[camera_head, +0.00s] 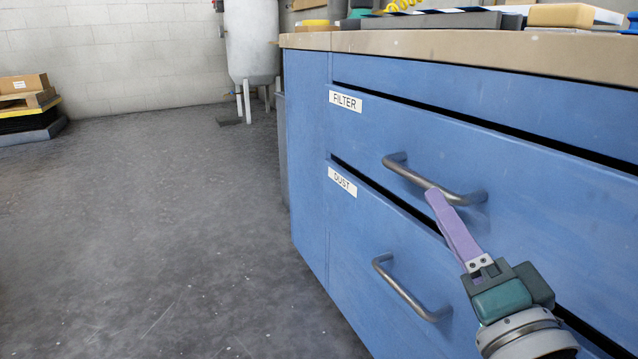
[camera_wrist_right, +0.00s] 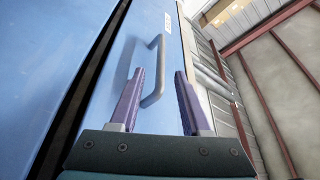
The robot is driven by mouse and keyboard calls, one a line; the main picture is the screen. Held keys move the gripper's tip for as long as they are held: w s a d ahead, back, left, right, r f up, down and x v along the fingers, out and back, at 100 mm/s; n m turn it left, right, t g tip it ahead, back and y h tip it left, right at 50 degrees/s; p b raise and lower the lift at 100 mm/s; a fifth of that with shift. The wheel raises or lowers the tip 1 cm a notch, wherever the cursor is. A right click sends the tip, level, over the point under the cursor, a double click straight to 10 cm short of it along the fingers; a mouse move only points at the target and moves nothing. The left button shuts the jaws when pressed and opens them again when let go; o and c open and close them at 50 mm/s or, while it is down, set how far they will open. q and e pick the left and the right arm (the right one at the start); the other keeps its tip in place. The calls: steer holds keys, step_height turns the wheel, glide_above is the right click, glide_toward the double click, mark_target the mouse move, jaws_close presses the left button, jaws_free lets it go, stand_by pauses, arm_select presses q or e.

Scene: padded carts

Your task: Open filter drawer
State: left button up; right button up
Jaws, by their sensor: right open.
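The filter drawer (camera_head: 370,135) is the upper labelled blue drawer, with a white FILTER label (camera_head: 345,101) at its left end. It looks shut. Its grey bar handle (camera_head: 465,198) also shows in the right wrist view (camera_wrist_right: 161,75). My right gripper (camera_head: 433,192) is open, with its purple fingertips at the handle. In the right wrist view, the handle bar shows between the two fingers (camera_wrist_right: 158,74); I cannot tell whether they touch it. My left gripper is not in view.
Below is the dust drawer (camera_head: 365,235) with its own bar handle (camera_head: 400,290), near my right wrist. The beige worktop (camera_head: 450,43) carries several items. A white tank (camera_head: 250,40) stands behind.

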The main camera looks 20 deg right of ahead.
mark_target(420, 175)
steer(key=b+x, duration=0.2)
steer(key=x, duration=0.6)
steer(key=shift+s, duration=0.1)
jaws_close()
stand_by(1.1)
